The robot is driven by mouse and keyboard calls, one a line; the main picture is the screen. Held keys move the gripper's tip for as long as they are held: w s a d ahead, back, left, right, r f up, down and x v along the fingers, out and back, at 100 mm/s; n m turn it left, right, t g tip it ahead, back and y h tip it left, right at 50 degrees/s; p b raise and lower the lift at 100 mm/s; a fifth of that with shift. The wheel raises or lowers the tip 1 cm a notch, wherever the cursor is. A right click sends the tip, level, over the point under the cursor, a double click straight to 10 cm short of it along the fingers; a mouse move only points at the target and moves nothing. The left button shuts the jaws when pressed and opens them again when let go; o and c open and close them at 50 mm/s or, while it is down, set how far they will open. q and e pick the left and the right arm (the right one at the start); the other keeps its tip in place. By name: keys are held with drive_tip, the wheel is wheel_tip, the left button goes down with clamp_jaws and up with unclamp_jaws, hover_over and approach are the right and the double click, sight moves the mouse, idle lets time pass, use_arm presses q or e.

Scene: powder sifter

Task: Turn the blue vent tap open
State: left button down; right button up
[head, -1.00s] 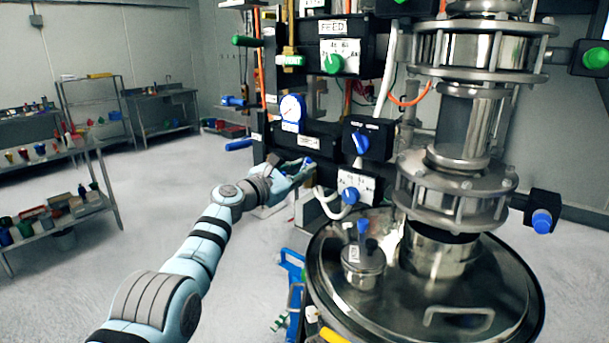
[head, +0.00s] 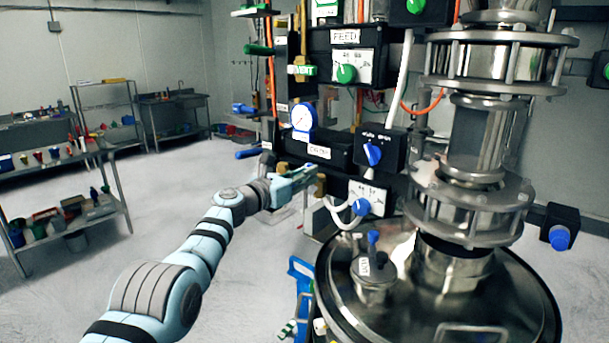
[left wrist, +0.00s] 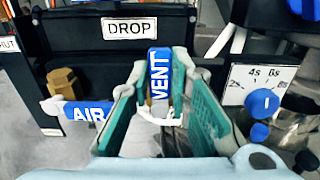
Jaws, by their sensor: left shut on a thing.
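The blue vent tap (left wrist: 160,75), lettered VENT, sits between the two fingers of my left gripper (left wrist: 162,85) in the left wrist view. The gripper is shut on its handle, which runs upright in that view. In the head view my left gripper (head: 308,174) is at the lower left of the black panel, and it hides the tap there. My right gripper is not in view.
A blue AIR tap (left wrist: 85,111) sits close to the left of the gripper. A DROP label (left wrist: 130,30) is on the black panel above. A dial with a blue knob (head: 361,206) is to the right. The steel vessel lid (head: 440,310) lies below right.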

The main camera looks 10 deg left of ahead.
use_arm(q)
drive_tip(key=c, duration=1.5)
unclamp_jaws()
drive_tip(key=shift+f, duration=0.1)
